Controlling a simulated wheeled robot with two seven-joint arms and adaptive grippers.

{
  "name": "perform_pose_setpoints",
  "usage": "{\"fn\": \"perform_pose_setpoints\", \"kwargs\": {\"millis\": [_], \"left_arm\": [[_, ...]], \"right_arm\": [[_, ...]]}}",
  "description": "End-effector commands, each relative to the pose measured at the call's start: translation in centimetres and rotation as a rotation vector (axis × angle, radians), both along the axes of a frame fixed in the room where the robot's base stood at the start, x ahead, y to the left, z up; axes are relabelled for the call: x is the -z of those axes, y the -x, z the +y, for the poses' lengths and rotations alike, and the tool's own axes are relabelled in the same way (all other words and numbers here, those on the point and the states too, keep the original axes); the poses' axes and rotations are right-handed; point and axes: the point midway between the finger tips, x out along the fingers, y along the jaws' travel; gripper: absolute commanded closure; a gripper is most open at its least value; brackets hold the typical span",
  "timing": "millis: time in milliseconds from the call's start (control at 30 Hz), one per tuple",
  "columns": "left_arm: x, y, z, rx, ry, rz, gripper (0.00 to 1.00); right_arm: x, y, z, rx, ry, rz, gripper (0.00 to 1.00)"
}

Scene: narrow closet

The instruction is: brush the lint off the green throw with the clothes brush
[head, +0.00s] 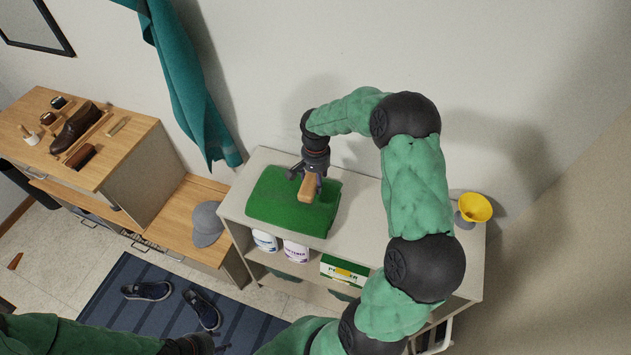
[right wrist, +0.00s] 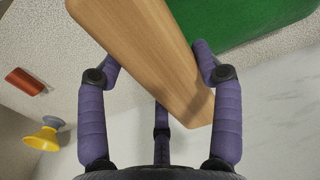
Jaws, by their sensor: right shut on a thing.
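The green throw (head: 280,212) lies folded flat on top of the pale shelf unit (head: 361,219). My right gripper (head: 307,184) is over the throw, pointing down, shut on the wooden clothes brush (head: 311,190). Whether the bristles touch the throw is hidden. No lint can be made out on the throw. My left gripper (head: 206,344) is at the bottom edge, mostly cut off, so its jaws cannot be judged.
A yellow bowl-shaped thing (head: 474,207) stands at the shelf's right end. A red block (right wrist: 24,80) shows in the right wrist view. A teal cloth (head: 184,82) hangs on the wall; a grey cap (head: 207,222) lies on the bench.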

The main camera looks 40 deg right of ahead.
Motion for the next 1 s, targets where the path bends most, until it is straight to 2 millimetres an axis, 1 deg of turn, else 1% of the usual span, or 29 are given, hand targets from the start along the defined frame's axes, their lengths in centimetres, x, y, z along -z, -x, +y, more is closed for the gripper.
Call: {"fn": "perform_pose_setpoints", "kwargs": {"millis": [33, 200, 400, 1000], "left_arm": [[-0.5, 0.0, 0.0, 0.0, 0.0, 0.001, 0.6], [-1.4, 0.0, 0.0, 0.0, 0.0, 0.001, 0.6], [-2.1, 0.0, 0.0, 0.0, 0.0, 0.001, 0.6], [-2.1, 0.0, 0.0, 0.0, 0.0, 0.001, 0.6]], "right_arm": [[-0.8, -0.1, -0.1, -0.001, 0.0, -0.001, 0.6], [-2.3, -0.3, -0.3, -0.003, 0.001, -0.003, 0.6], [-3.7, -0.3, -0.5, -0.004, 0.0, -0.001, 0.6], [-3.7, -0.4, -0.5, -0.005, 0.0, -0.001, 0.6]]}}
